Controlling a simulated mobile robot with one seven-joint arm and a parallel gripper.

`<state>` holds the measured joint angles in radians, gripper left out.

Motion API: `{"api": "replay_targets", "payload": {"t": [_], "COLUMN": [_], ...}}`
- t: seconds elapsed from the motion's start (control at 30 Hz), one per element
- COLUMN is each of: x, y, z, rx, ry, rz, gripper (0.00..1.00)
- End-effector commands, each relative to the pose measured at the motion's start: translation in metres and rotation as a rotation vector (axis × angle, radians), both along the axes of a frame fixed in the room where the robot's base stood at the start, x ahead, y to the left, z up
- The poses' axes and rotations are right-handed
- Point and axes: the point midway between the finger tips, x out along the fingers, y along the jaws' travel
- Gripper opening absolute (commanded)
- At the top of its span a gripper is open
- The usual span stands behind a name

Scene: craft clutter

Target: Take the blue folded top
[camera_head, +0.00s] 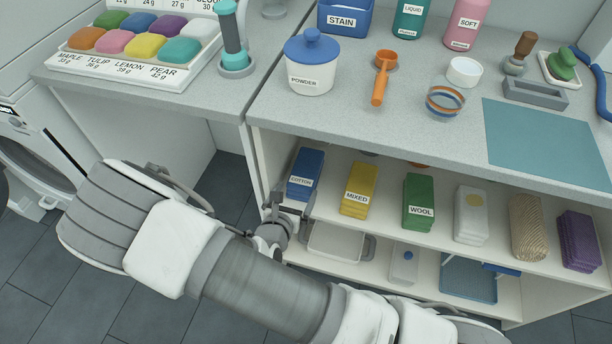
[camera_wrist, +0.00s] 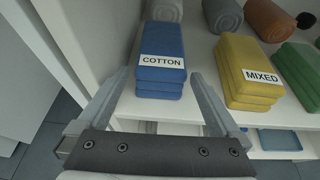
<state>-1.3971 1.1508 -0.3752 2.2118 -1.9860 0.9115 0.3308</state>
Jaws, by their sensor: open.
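The blue folded top (camera_head: 306,174) is a stack of folded blue cloth with a COTTON label. It lies at the left end of the upper shelf, under the counter. In the wrist view the blue folded top (camera_wrist: 161,66) lies ahead, between the lines of the two fingers. My gripper (camera_head: 288,204) is at the front edge of that shelf, just in front of the blue stack. In the wrist view my gripper (camera_wrist: 160,95) is open, with one finger on each side of the stack's front end. Nothing is held. Contact with the stack cannot be told.
The yellow MIXED stack (camera_head: 358,190) lies close to the right, then the green WOOL stack (camera_head: 419,202). The cabinet's white side wall (camera_wrist: 86,35) is close on the left. Rolled towels (camera_wrist: 222,14) lie behind. The counter overhangs the shelf.

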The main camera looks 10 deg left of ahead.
Motion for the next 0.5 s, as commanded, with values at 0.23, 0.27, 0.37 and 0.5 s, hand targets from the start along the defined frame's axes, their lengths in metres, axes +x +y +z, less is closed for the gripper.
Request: {"api": "replay_targets", "payload": {"t": [0.23, 0.27, 0.37, 0.5], "x": [0.037, 0.039, 0.044, 0.059], "y": [-0.005, -0.005, -0.006, -0.008], "z": [-0.017, -0.018, -0.019, -0.024], "rx": [0.001, 0.001, 0.001, 0.000], "ry": [0.000, 0.000, 0.000, -0.001], "rz": [-0.001, -0.001, -0.001, -0.001], "gripper": [1.00, 1.00, 1.00, 1.00]}}
